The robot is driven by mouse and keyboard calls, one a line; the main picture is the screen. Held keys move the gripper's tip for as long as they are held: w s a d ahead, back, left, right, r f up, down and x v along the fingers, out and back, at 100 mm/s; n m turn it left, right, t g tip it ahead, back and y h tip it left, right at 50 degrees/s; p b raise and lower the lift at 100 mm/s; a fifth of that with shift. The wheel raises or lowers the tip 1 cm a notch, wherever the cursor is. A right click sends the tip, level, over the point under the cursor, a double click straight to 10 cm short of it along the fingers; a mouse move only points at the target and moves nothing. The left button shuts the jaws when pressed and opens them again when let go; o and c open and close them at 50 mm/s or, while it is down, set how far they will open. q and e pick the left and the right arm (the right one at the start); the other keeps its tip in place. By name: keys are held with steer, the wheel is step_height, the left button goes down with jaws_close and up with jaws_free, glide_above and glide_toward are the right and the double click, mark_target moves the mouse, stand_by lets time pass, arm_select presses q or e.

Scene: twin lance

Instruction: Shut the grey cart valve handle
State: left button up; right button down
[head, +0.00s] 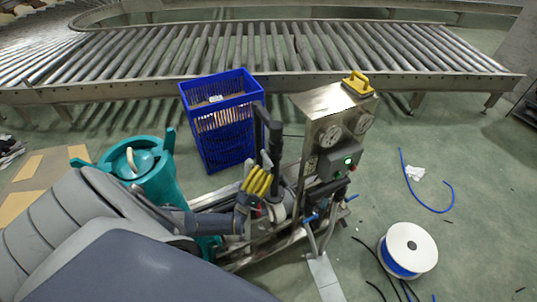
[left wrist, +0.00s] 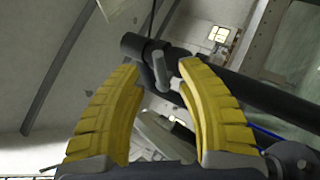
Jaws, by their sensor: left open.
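The metal cart (head: 322,103) stands in the middle of the head view, with two round gauges, a dark box with a green light and dark vertical pipes. My left gripper (head: 258,178), with yellow ribbed fingers, is at the left side of the cart, close to the dark pipes. In the left wrist view its fingers are apart, with nothing held between them. A short grey lever (left wrist: 161,68), likely the valve handle, shows beyond and between the fingertips, joined to a dark pipe (left wrist: 245,90). I cannot tell whether a fingertip touches it. In the head view this handle is not clear. My right gripper is out of view.
A blue crate (head: 222,138) stands behind my left gripper, and a teal bin (head: 165,180) is to the left. A roller conveyor (head: 250,50) runs across the back. A white and blue spool (head: 408,249) and loose hoses lie right of the cart. Open floor lies farther right.

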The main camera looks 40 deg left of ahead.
arm_select(q)
steer(key=v, duration=0.7)
stand_by(0.4)
